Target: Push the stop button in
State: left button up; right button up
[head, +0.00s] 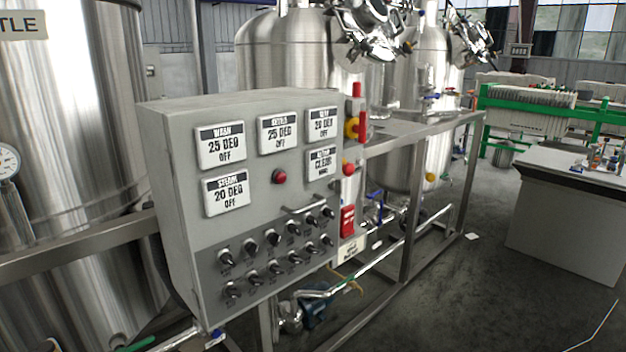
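A grey control box (180,250) stands left of centre in the head view, its front facing me at an angle. A second round red button (348,169) is on the narrow strip at the box's right edge, below a red and yellow switch (352,128). No readable label tells which one is the stop button, and I cannot tell whether either is pressed in. Neither of my grippers is in view.
Rows of black knobs (252,246) and a bar handle (304,208) are on the box's lower front. A red labelled box (347,221) is on the right strip. Steel tanks (285,55) and a metal frame (410,225) stand behind.

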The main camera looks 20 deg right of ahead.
aim_at(348, 170)
jog(key=k, duration=0.4)
jog(key=z, duration=2.4)
jog(key=i, duration=0.9)
jog(key=u, duration=2.05)
